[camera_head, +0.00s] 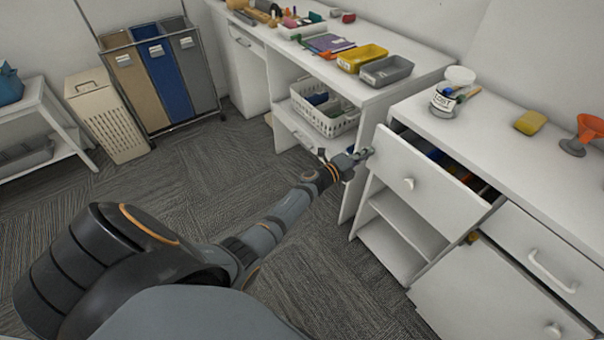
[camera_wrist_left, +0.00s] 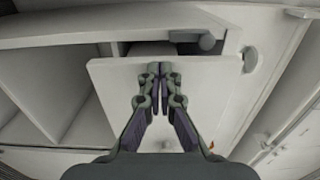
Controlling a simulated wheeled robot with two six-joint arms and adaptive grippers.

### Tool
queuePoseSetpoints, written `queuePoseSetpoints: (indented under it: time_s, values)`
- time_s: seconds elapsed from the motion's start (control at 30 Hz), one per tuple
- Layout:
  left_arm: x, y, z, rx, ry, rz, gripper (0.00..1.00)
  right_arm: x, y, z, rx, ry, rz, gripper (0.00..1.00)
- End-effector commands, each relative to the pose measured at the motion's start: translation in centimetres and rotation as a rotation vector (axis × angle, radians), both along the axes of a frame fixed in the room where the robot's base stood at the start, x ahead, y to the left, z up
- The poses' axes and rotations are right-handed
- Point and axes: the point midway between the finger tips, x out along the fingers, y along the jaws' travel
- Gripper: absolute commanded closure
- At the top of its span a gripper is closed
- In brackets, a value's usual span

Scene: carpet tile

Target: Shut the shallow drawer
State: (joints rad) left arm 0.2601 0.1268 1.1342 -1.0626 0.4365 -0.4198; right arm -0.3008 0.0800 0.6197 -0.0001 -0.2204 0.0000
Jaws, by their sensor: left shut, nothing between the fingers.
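The shallow drawer (camera_head: 425,180) is white with a round knob (camera_head: 408,184) and stands pulled out of the right cabinet. Coloured items show inside it, partly hidden behind its front. My left gripper (camera_head: 366,153) is at the left end of the drawer front, fingers together and empty. In the left wrist view the closed fingers (camera_wrist_left: 160,68) lie over a white panel (camera_wrist_left: 110,90) that looks like the drawer front. Whether they touch it I cannot tell. My right gripper is not in view.
A white basket (camera_head: 338,122) sits in the left desk. Open shelves are below the drawer.

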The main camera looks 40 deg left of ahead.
Motion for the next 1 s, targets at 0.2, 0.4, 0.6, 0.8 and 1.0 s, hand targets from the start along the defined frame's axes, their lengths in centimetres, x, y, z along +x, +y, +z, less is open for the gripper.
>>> queuePoseSetpoints:
  time_s: [0.2, 0.4, 0.6, 0.8, 1.0]
  values:
    - [1.1, -0.4, 0.0, -0.001, -0.001, 0.000, 1.00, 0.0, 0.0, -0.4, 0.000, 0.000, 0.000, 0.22]
    - [1.5, -0.6, 0.0, -0.001, 0.000, 0.000, 1.00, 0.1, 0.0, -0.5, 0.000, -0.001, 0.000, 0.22]
    - [1.5, -0.6, 0.1, -0.001, -0.001, 0.000, 1.00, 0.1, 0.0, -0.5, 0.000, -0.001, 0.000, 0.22]
    - [1.6, -0.6, 0.2, -0.001, -0.003, 0.001, 1.00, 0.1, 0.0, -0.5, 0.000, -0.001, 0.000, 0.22]
    - [1.3, 0.3, 0.2, 0.002, -0.002, 0.001, 1.00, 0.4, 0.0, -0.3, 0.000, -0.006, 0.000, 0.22]
